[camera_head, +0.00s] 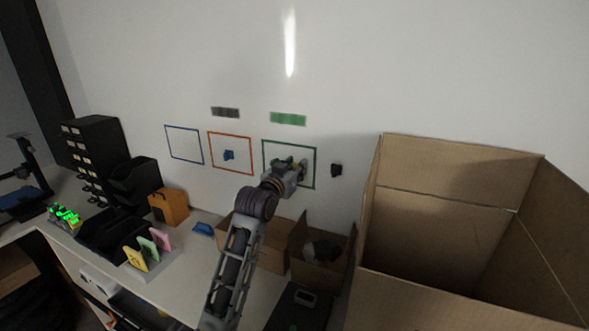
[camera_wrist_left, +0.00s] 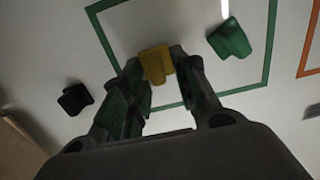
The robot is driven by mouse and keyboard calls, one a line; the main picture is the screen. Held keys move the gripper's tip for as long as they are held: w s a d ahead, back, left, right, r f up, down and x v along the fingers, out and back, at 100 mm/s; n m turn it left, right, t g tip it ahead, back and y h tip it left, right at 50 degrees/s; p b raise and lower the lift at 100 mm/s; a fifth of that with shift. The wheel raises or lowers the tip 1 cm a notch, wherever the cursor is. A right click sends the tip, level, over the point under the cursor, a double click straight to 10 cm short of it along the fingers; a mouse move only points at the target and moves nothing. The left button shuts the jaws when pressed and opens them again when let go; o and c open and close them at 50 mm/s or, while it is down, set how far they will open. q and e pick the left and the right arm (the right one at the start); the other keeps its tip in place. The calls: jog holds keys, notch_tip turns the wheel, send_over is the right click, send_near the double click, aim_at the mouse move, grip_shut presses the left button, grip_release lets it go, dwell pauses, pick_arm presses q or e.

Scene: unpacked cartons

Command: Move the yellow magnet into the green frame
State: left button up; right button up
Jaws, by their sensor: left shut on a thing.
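My left gripper (camera_head: 294,170) is at the white wall in front of the green frame (camera_head: 264,158). In the left wrist view the gripper (camera_wrist_left: 158,76) is shut on the yellow magnet (camera_wrist_left: 156,62). The magnet appears within the outline of the green frame (camera_wrist_left: 269,45), near one corner; whether it touches the wall I cannot tell. A green magnet (camera_wrist_left: 230,40) sits inside the same frame, apart from the yellow one. The yellow magnet is not clearly visible in the head view. My right gripper is not in view.
A black magnet (camera_head: 336,170) is on the wall right of the green frame. A blue magnet (camera_head: 229,155) is in the orange frame (camera_head: 251,153); the blue frame (camera_head: 184,127) is empty. A large open carton (camera_head: 440,203) stands right, and smaller cartons (camera_head: 273,258) stand below.

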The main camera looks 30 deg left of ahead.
pick_arm(q)
jog(key=shift+w, duration=0.25)
dwell(0.3)
jog(key=o, duration=1.4)
jog(key=shift+s, duration=0.15)
jog(key=shift+s+d+p, duration=0.2)
jog(key=shift+s+p, duration=0.4)
jog(key=shift+s, duration=3.25)
